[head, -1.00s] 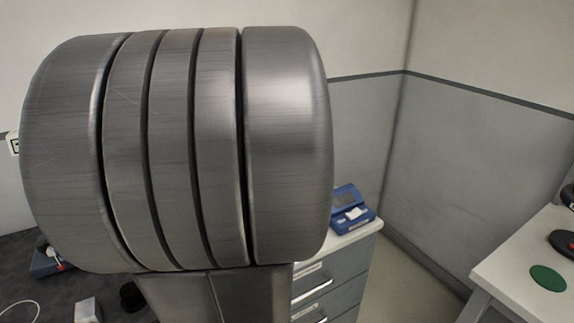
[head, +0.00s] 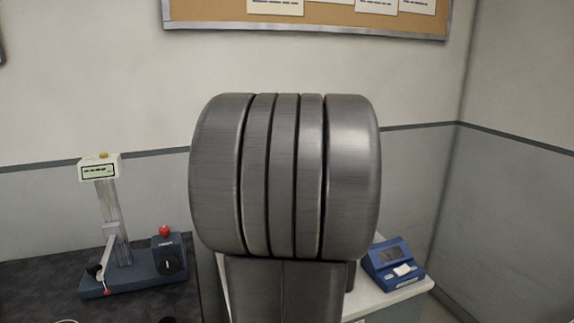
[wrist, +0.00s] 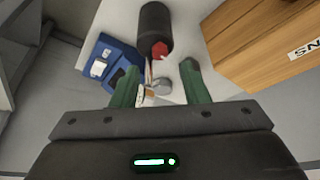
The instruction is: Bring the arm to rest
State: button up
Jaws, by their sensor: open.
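My gripper (wrist: 160,82) shows in the wrist view with its two green fingers spread apart. It is open, and I see nothing held between the fingers. Beyond the fingers are a white surface and a few small items on it. In the head view my own arm link, a large grey metal cylinder, fills the middle. The gripper itself does not show in the head view.
A blue device (head: 393,265) stands on a white cabinet top (head: 390,296), right of my arm. A test stand (head: 115,235) is on the dark bench (head: 40,283) at left. The wrist view shows a black cylinder (wrist: 153,27) and a wooden box (wrist: 262,45).

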jog(key=x, duration=0.5)
jog(key=shift+f, duration=0.25)
jog(key=shift+r, duration=0.1)
